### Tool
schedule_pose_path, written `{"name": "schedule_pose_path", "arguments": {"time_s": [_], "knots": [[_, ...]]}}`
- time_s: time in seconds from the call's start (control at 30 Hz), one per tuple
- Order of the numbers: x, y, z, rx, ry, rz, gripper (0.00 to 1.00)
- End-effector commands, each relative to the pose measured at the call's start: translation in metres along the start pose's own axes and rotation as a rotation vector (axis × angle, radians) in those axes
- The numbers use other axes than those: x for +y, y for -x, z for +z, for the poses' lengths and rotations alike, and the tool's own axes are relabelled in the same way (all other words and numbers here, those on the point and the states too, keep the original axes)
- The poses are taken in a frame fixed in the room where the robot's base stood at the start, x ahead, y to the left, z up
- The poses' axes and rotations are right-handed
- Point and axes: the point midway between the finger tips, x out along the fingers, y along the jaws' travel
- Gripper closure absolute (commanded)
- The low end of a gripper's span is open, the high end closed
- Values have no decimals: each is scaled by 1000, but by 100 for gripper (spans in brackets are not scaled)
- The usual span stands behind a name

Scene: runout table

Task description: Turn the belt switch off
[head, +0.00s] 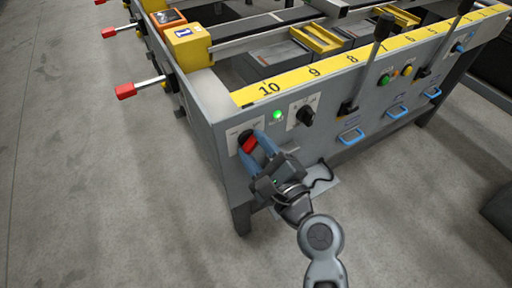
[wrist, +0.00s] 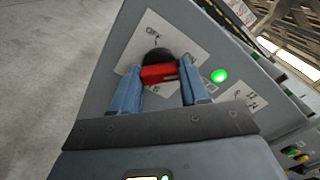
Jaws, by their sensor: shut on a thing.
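The belt switch is a black round base with a red handle (head: 250,144), on a pale label plate at the near left end of the table's grey front panel. My gripper (head: 257,141) is at the switch, with its blue fingers on either side of the red handle. In the wrist view the red handle (wrist: 160,73) lies between the two blue fingers (wrist: 160,88), and the gripper is shut on it. The label plate (wrist: 187,45) has small lettering that is partly hidden and too blurred to read fully. A green lamp (head: 278,115) beside the switch is lit.
A black rotary knob (head: 306,115) sits right of the lamp. Black levers (head: 368,65), blue handles (head: 351,136) and coloured buttons (head: 384,80) follow along the panel. A yellow numbered strip (head: 330,66) tops it. Red-tipped handles (head: 126,91) stick out left. The floor in front is clear.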

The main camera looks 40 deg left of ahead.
Motion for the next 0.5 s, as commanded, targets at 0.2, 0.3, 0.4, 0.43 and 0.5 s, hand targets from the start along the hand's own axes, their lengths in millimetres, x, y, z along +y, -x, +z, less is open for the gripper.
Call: {"name": "schedule_pose_path", "arguments": {"time_s": [0.2, 0.3, 0.4, 0.43, 0.5], "knots": [[0, 0, 0, 0, 0, 1, 86], [1, 0, 0, 0, 3, 1, 86], [1, 0, 0, 0, 16, 1, 86], [1, 0, -1, 0, 23, 0, 86], [1, 0, -1, 0, 46, 0, 86]]}}
